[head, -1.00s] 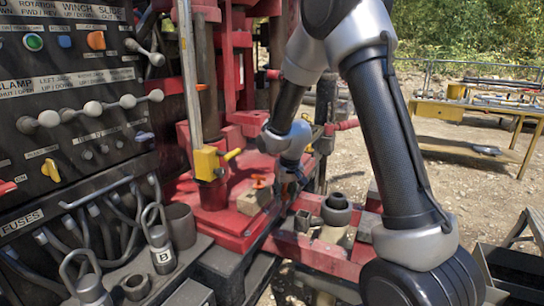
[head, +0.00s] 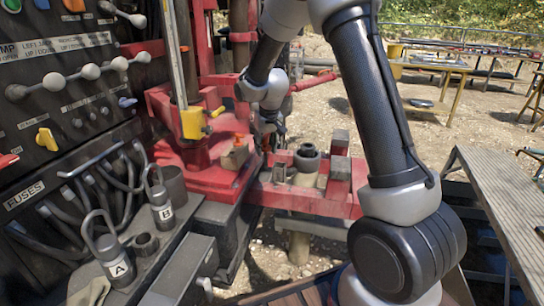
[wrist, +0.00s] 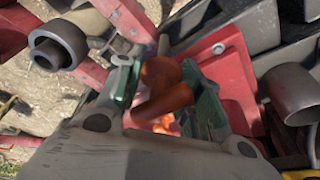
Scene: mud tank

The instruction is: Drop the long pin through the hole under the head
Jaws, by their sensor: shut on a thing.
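My gripper (wrist: 165,97) has green-padded fingers. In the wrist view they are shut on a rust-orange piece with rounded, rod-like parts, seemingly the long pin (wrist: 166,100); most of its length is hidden. In the head view my gripper (head: 268,138) is small and dark, just right of a pale block (head: 235,157). A bright orange piece (head: 240,140) shows above that block; I cannot tell whether it is part of the held pin. The hole under the head cannot be made out.
The red machine base (head: 200,177) lies around the block. A grey collar (head: 307,156) stands to its right, and a grey cup (head: 172,183) to its left. Ring-handled pieces marked A (head: 117,266) and B (head: 163,212) stand by the control panel. A bench (head: 505,205) is at right.

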